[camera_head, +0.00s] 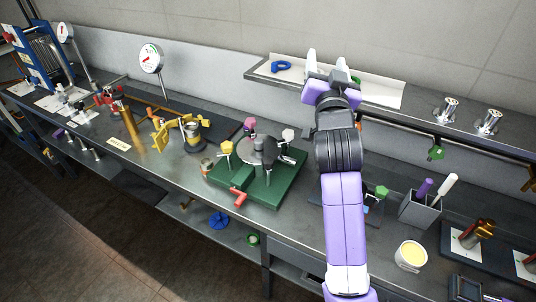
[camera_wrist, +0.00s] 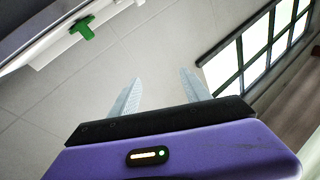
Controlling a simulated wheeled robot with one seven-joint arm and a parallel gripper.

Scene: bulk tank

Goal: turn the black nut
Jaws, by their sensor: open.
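A green base plate (camera_head: 286,187) on the bench carries a round grey flange. Pink (camera_head: 249,124), yellow (camera_head: 226,147) and white (camera_head: 288,134) knobbed parts stand around it. Dark parts (camera_head: 270,152) are on and beside the flange; one may be the black nut, but I cannot tell which. My gripper (camera_head: 326,64) is raised to the right of and behind this fixture, in front of the wall shelf. In the wrist view my gripper (camera_wrist: 158,92) is open with nothing between its fingers, facing the wall. The black nut is not in the wrist view.
The shelf (camera_head: 400,112) holds a blue shackle (camera_head: 281,66) and a white sheet. A red handle (camera_head: 238,196) sticks out at the fixture's front. A grey tool holder (camera_head: 419,210) and a yellow-filled cup (camera_head: 411,256) stand at right. A gauge (camera_head: 150,58) stands at left.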

